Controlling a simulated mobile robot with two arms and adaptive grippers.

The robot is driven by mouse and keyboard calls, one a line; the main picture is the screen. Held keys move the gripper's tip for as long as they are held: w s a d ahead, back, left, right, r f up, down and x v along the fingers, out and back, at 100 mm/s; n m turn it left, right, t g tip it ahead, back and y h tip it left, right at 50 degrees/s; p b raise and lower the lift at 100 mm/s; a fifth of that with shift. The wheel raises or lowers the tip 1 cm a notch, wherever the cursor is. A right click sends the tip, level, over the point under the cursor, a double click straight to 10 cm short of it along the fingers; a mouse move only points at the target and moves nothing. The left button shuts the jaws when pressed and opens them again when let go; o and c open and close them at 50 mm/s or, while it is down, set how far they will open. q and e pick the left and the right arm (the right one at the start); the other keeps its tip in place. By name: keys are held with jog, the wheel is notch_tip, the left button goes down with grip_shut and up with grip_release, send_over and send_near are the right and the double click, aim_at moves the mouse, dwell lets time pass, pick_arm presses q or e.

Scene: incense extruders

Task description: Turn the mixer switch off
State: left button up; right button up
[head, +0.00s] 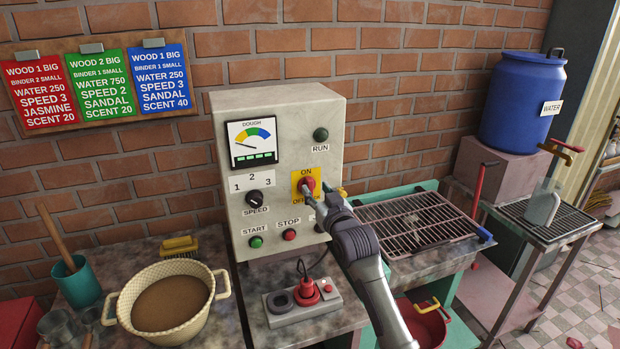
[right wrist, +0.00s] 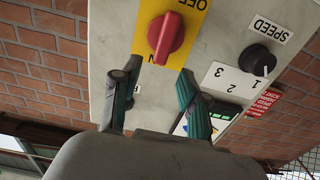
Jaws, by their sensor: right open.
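The mixer switch is a red rotary knob (head: 308,184) on a yellow plate, with ON above it and OFF below, on the front of a grey control box (head: 290,112). The right wrist view shows the red knob (right wrist: 166,38) upside down, its ridge roughly along the ON–OFF line. Which label it is set to is not clear. My right gripper (head: 322,203) is at the lower right of the knob, partly covering the plate. In the right wrist view my right gripper (right wrist: 157,76) is open and empty, its fingers spread just short of the knob. My left gripper is not in view.
A black speed knob (head: 254,197), a green start button (head: 256,242) and a red stop button (head: 289,235) share the panel. Below stands a socket block with a red plug (head: 306,290). A pot (head: 171,301) stands left, a metal grate (head: 418,224) right.

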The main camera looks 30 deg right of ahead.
aim_at(311, 182)
jog(key=shift+p+x, duration=0.45)
jog(key=shift+x, duration=2.05)
grip_shut()
